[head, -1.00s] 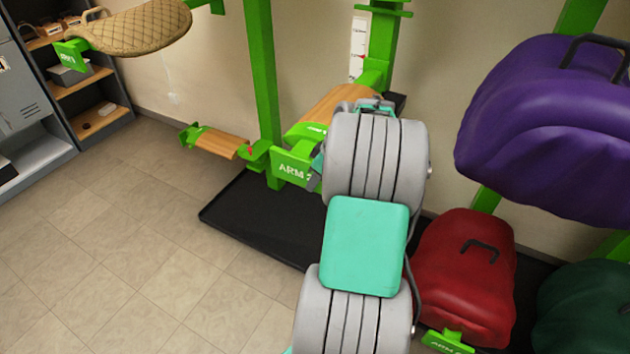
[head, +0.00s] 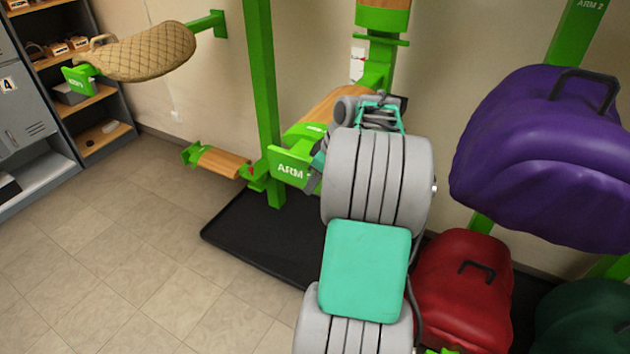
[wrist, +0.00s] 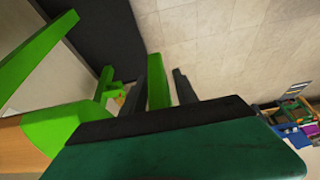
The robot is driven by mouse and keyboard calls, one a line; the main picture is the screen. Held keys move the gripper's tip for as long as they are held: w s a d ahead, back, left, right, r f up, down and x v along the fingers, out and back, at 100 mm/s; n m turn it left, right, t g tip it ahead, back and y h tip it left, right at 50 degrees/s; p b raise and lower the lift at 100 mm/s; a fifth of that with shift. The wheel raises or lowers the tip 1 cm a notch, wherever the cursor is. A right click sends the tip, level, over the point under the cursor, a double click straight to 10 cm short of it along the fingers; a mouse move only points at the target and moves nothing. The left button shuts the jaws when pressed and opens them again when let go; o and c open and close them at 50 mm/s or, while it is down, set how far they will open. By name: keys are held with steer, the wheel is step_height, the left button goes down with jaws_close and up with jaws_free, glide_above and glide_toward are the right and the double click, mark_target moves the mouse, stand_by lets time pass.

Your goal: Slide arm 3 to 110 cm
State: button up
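Arm 3 (head: 291,168) is a green saddle arm with a wood top and an upright green end plate. Its plate reads "ARM"; the number is hidden behind my gripper (head: 316,168). In the wrist view my two dark fingers (wrist: 163,66) stand on either side of the plate's green edge (wrist: 158,88), close against it. The arm's wood (wrist: 18,145) shows at the left there.
A wood-topped lower arm (head: 220,161) sits to the left, and a tan quilted saddle (head: 145,50) hangs at upper left. A purple covered saddle (head: 545,150) and a red one (head: 465,300) are at right. A black mat (head: 255,235) lies below; the tile floor at left is clear.

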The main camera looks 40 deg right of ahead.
steer(key=shift+o, duration=0.2)
steer(key=v, duration=0.8)
steer(key=shift+w, duration=0.1)
